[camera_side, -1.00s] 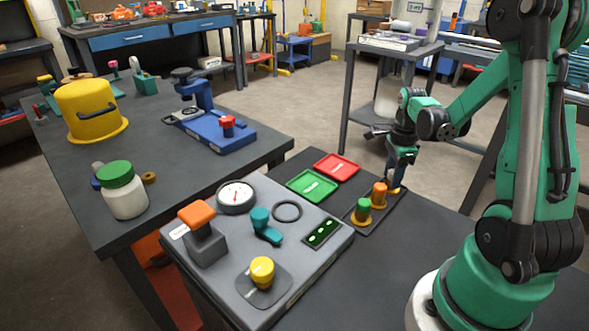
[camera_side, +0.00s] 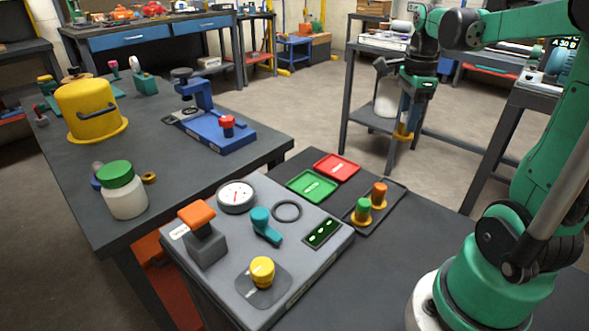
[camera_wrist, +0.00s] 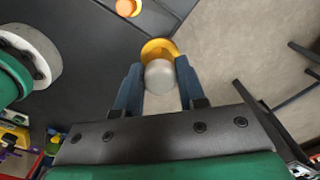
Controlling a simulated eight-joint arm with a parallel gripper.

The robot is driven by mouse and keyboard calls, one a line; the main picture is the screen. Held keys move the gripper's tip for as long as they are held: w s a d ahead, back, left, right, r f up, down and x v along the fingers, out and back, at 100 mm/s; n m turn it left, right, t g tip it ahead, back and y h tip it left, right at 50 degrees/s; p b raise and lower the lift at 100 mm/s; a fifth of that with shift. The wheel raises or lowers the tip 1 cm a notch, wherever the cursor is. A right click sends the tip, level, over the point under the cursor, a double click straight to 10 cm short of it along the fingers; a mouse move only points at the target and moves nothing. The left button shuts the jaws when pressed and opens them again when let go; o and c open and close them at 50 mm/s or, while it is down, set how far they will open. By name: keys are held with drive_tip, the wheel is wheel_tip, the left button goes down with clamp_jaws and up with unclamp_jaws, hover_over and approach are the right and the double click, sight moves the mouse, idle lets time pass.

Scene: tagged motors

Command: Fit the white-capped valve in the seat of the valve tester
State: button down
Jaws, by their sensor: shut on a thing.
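My gripper (camera_side: 405,115) is shut on the white-capped valve. In the wrist view the valve's pale round cap (camera_wrist: 159,77) sits between the two blue fingers, with its yellow flange (camera_wrist: 157,48) beyond it. In the side view the yellow flange (camera_side: 403,136) shows below the fingers, high above the bench; the cap is hidden there. The grey valve tester (camera_side: 285,262) stands on the bench to the left, apart from my gripper. It bears a dial gauge (camera_side: 236,196), a dark ring (camera_side: 287,211), a teal lever (camera_side: 264,226), an orange-topped post (camera_side: 197,215) and a yellow knob (camera_side: 262,271).
A dark tray (camera_side: 379,220) below my gripper holds a green-capped valve (camera_side: 362,208) and an orange-capped valve (camera_side: 379,193). Green (camera_side: 313,186) and red (camera_side: 338,167) trays lie behind the tester. The bench's front right is clear. A blue fixture (camera_side: 213,130) stands on the left table.

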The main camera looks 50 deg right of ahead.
wheel_tip(320, 180, up, 6)
drive_tip(key=shift+f, duration=0.15)
drive_tip(key=shift+w+a+r, duration=0.1)
drive_tip(key=shift+w+r, duration=0.05)
drive_tip(key=shift+r, duration=0.05)
drive_tip(key=shift+w+a+f+n, duration=1)
drive_tip(key=shift+w+a+f, duration=0.7)
drive_tip(key=shift+a+f, duration=1.4)
drive_tip(key=shift+w+a+f+n, duration=1)
drive_tip(key=shift+w+a+f, duration=0.85)
drive_tip(key=shift+a, duration=2.3)
drive_tip(key=shift+w+a+f+n, duration=1)
drive_tip(key=shift+w+a+f, duration=0.55)
drive_tip(key=shift+a+f, duration=1.6)
drive_tip(key=shift+a+f, duration=0.25)
drive_tip(key=shift+a, duration=0.25)
drive_tip(key=shift+c, duration=2.1)
unclamp_jaws()
